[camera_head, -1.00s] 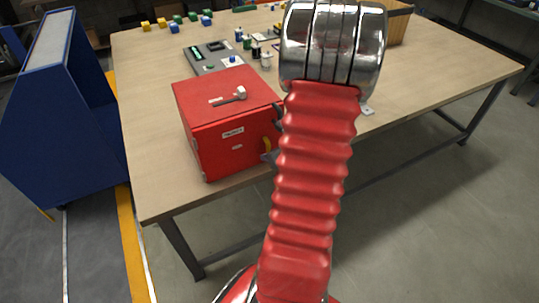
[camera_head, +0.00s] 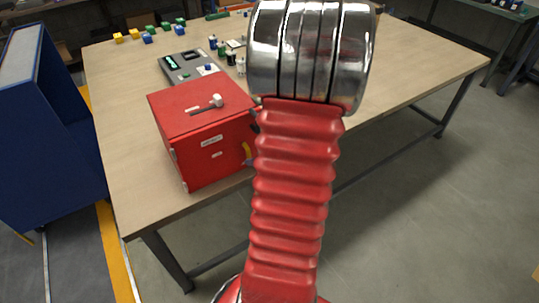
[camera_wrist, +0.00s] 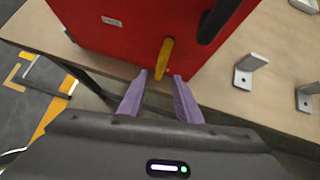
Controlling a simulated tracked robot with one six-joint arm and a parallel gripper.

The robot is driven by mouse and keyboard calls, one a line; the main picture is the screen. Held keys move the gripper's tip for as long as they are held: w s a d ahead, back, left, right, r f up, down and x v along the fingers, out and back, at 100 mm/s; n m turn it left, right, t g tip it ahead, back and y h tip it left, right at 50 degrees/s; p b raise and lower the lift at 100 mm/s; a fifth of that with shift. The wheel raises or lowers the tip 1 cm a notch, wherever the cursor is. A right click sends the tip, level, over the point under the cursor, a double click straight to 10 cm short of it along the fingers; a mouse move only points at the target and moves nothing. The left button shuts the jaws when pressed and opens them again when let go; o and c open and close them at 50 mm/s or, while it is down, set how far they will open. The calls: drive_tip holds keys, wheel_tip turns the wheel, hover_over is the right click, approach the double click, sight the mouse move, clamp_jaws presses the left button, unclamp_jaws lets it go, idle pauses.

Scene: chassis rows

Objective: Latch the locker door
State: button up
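The red locker (camera_head: 212,145) stands near the table's front edge, and its door front looks flush with the box. A yellow latch lever (camera_head: 247,151) shows at the door's right side, and also in the wrist view (camera_wrist: 164,58). My gripper (camera_wrist: 160,78) is open, with one finger on each side of the lever's lower end. I cannot tell whether the fingers touch it. A dark handle (camera_wrist: 215,20) is on the locker to the right of the lever. In the head view my arm hides most of the gripper.
A hammer (camera_head: 208,104) lies on the locker top. Metal brackets (camera_wrist: 247,70) stand on the wooden table (camera_head: 120,135) right of the locker. Behind it are a grey panel (camera_head: 188,68), small bottles and coloured blocks. A blue cabinet (camera_head: 45,120) stands at left.

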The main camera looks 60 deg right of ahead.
drive_tip(key=v, duration=0.8)
drive_tip(key=shift+s+a+r, duration=0.2)
drive_tip(key=shift+s+r, duration=0.05)
idle(0.4)
drive_tip(key=w+a+r+n+g+y, duration=0.1)
drive_tip(key=w+a+r+n, duration=0.1)
drive_tip(key=w+a+n, duration=0.35)
drive_tip(key=w+a+r+n+y, duration=0.2)
drive_tip(key=a+n, duration=0.5)
drive_tip(key=a, duration=0.2)
drive_tip(key=w+a+r+n+g+y, duration=0.1)
drive_tip(key=w+a+r+n, duration=0.25)
drive_tip(key=a+n, duration=0.4)
drive_tip(key=s+a+r+n, duration=0.2)
drive_tip(key=a+r+n, duration=0.1)
drive_tip(key=a+n, duration=0.5)
drive_tip(key=s+a+r+n+g+h, duration=0.1)
drive_tip(key=s+a+r+n, duration=0.2)
drive_tip(key=a+n, duration=0.5)
drive_tip(key=r+n, duration=0.1)
drive_tip(key=n, duration=0.2)
drive_tip(key=shift+s, duration=0.35)
